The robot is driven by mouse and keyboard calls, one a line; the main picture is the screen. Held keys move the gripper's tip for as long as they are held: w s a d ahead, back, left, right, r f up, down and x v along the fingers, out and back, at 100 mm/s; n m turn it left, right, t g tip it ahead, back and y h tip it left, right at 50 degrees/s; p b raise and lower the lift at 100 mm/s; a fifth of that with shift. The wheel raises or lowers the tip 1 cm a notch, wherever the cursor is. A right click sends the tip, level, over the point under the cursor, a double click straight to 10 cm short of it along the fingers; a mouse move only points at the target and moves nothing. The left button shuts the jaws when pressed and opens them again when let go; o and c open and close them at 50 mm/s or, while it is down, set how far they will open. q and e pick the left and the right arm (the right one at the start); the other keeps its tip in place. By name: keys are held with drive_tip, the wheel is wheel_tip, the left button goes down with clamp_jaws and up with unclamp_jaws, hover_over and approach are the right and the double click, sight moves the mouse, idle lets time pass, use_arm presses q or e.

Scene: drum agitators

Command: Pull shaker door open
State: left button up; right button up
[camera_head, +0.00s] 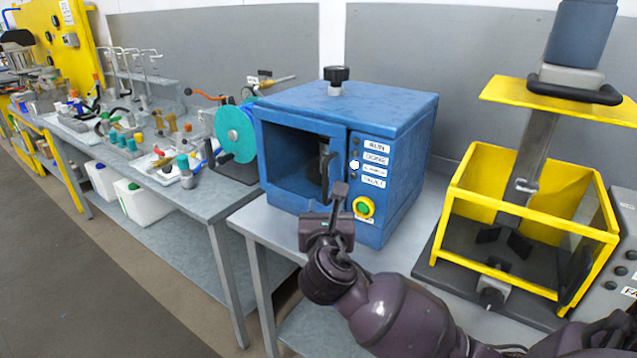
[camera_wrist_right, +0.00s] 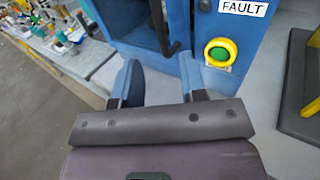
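The blue shaker (camera_head: 348,105) stands on the grey bench in the head view. Its front door (camera_head: 292,170) has a blue frame around a dark window and looks closed. A black upright bar handle (camera_head: 327,172) is at the door's right side; it also shows in the right wrist view (camera_wrist_right: 159,28). My right gripper (camera_head: 339,192) is in front of the handle, partly covering its lower end. In the right wrist view its two fingers (camera_wrist_right: 161,78) are apart, with nothing between them. The handle is just beyond the fingertips. My left gripper is not in view.
A green-yellow round button (camera_head: 363,207) and labels such as RUN and FAULT are on the shaker's front, right of the handle. A yellow-framed mixer (camera_head: 470,210) stands to the right. A teal disc (camera_head: 236,134) and a cluttered bench are at left. The floor in front is clear.

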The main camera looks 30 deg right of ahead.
sight(325, 185)
drive_tip(key=b+x, duration=0.1)
drive_tip(key=x, duration=0.9)
drive_tip(key=shift+w+d+f, duration=0.1)
drive_tip(key=shift+d, duration=0.05)
clamp_jaws()
